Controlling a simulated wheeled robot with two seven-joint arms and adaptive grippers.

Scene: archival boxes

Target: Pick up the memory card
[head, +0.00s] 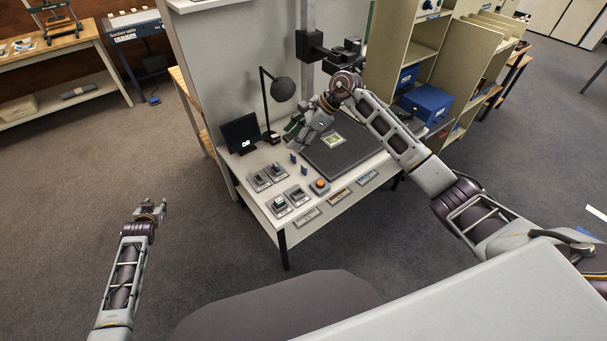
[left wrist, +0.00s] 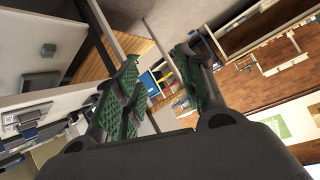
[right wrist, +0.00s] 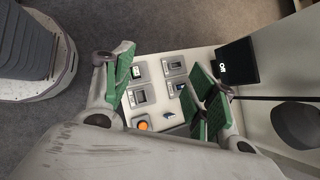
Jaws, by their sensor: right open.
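Several small grey holders (head: 260,182) sit at the table's front left, some with dark or green inserts; they also show in the right wrist view (right wrist: 137,95). Two small blue pieces (head: 293,158) stand near them, and one shows in the right wrist view (right wrist: 168,116). I cannot tell which small item is the memory card. My right gripper (head: 300,127) is open above the table, left of the dark board; in the right wrist view its fingers (right wrist: 163,88) are apart with holders visible between them. My left gripper (head: 155,208) is open and empty, over the floor left of the table.
The table (head: 327,213) carries an orange button (head: 319,186), a dark board (head: 345,163) with a green-yellow picture (head: 333,141), a black screen (head: 241,133) and a lamp (head: 283,89). A tan shelf with blue boxes (head: 427,103) stands right.

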